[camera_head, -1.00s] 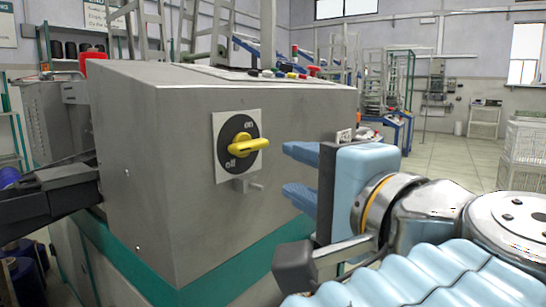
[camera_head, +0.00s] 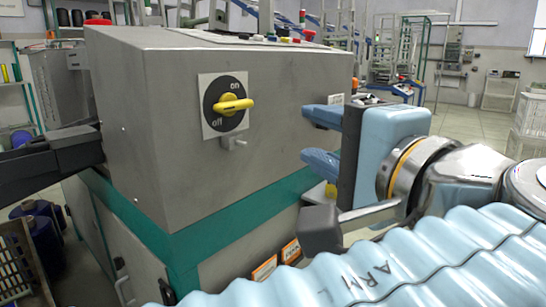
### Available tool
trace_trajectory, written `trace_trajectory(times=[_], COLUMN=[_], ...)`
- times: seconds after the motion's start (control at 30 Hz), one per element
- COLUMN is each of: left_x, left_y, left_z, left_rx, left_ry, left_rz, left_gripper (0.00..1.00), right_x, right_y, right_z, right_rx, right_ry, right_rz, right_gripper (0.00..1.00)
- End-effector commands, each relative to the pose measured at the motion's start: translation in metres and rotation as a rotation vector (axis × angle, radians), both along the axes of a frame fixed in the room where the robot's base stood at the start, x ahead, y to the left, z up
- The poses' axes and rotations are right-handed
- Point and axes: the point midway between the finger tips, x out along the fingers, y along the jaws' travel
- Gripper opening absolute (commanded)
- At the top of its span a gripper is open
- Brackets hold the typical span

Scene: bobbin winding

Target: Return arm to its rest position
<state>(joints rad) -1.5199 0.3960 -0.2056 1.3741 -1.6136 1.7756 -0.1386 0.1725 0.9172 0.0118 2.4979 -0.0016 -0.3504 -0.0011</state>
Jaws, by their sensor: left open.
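My left gripper (camera_head: 308,134), with light blue fingers, is in the right half of the head view. Its two fingers are apart, with nothing between them. The fingers point left toward the grey machine box (camera_head: 240,170), and a gap shows between them and the yellow rotary switch (camera_head: 231,105). The switch sits on a dark round dial marked on and off, and its handle lies roughly level. My left arm's pale blue ribbed sleeve (camera_head: 390,265), lettered "ARM L", fills the lower right. My right gripper is not in view.
A small metal latch (camera_head: 233,143) sticks out below the dial. A green band (camera_head: 230,222) runs around the box's base. A black bar-like part (camera_head: 45,155) is at the left. Racks (camera_head: 395,50) stand behind, with open floor (camera_head: 465,118) at the back right.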

Motion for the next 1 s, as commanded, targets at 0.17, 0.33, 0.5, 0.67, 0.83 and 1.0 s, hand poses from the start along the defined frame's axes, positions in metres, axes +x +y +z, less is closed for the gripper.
trace_trajectory(times=[0.17, 0.33, 0.5, 0.67, 0.83, 1.0], left_x=[0.020, 0.041, 0.070, 0.107, 0.150, 0.169], left_y=[-0.007, -0.014, -0.021, -0.024, -0.015, 0.016], left_z=[-0.021, -0.045, -0.085, -0.146, -0.254, -0.401], left_rx=[0.027, 0.052, 0.079, 0.094, 0.064, -0.101], left_ry=[0.049, 0.108, 0.200, 0.339, 0.578, 0.896], left_rz=[-0.019, -0.043, -0.075, -0.113, -0.161, -0.182], left_gripper=[0.43, 0.43, 0.43, 0.43, 0.43, 0.43], right_x=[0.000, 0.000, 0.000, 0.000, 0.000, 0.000], right_y=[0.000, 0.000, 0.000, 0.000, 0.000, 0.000], right_z=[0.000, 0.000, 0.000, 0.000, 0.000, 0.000], right_rx=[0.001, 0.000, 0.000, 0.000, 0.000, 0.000], right_ry=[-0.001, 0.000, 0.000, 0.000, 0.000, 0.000], right_rz=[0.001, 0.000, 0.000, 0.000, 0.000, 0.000], right_gripper=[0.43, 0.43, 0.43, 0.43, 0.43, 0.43])
